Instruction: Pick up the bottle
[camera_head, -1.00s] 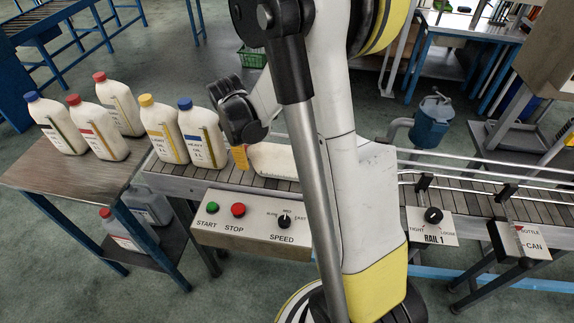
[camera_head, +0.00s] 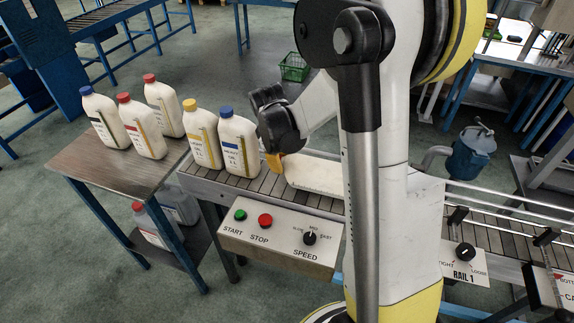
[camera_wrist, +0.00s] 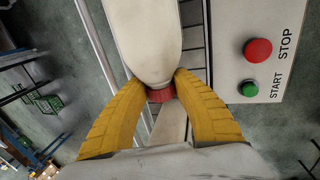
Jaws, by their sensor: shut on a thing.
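A white bottle (camera_head: 318,175) lies on its side along the conveyor in the head view, partly behind my arm. In the wrist view the same bottle (camera_wrist: 145,40) points its red cap (camera_wrist: 161,95) toward my palm. My gripper (camera_wrist: 161,84) has its two yellow fingers closed on the neck and cap end, one on each side. In the head view my gripper (camera_head: 273,162) is at the bottle's left end, just right of the upright blue-capped bottle (camera_head: 238,145). I cannot tell whether the held bottle touches the belt.
A yellow-capped bottle (camera_head: 204,135) stands left of the blue-capped one. Several more bottles stand on the side table (camera_head: 140,178). A control box (camera_head: 283,240) with START and STOP buttons is in front of the conveyor (camera_head: 240,184). Metal rails (camera_head: 510,208) run along the right side.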

